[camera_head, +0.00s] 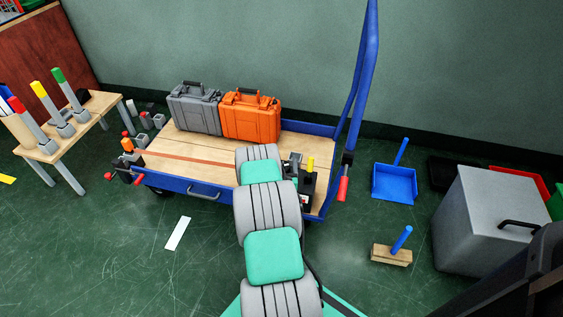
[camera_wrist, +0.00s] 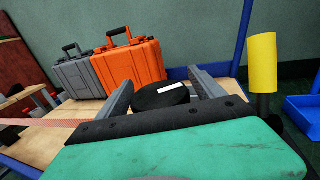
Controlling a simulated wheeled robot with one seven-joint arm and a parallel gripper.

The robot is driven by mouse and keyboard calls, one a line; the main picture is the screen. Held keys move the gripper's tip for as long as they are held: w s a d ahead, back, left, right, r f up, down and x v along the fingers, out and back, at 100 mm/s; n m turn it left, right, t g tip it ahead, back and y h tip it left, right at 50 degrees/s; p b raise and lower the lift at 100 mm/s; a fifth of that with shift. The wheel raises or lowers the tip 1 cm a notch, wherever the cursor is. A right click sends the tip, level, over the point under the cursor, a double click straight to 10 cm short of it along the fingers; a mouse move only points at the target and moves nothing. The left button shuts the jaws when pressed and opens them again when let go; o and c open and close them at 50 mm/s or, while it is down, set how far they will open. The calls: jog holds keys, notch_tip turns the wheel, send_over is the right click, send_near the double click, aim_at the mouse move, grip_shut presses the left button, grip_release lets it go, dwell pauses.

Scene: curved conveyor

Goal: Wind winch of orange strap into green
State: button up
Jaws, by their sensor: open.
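The orange strap (camera_head: 185,158) lies flat across the cart's wooden deck; it also shows in the wrist view (camera_wrist: 60,122). At its left end, on the cart edge, is a dark winch-like fitting with an orange peg (camera_head: 127,145). A black unit with a yellow peg (camera_head: 311,163) sits at the deck's right side, partly behind my arm. In the wrist view my gripper (camera_wrist: 160,78) is open, with a round black part (camera_wrist: 160,97) bearing a white mark between or just beyond its fingers. Contact is unclear. The yellow peg (camera_wrist: 262,62) stands right of the fingers. I cannot make out a green zone.
A grey case (camera_head: 194,108) and an orange case (camera_head: 250,117) stand at the deck's back. The blue cart handle (camera_head: 362,90) rises at the right. A small table (camera_head: 100,103) with coloured pegs is left. A blue dustpan (camera_head: 394,183), brush (camera_head: 391,255) and grey box (camera_head: 490,220) are right.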

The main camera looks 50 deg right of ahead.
jog(key=c, duration=1.4)
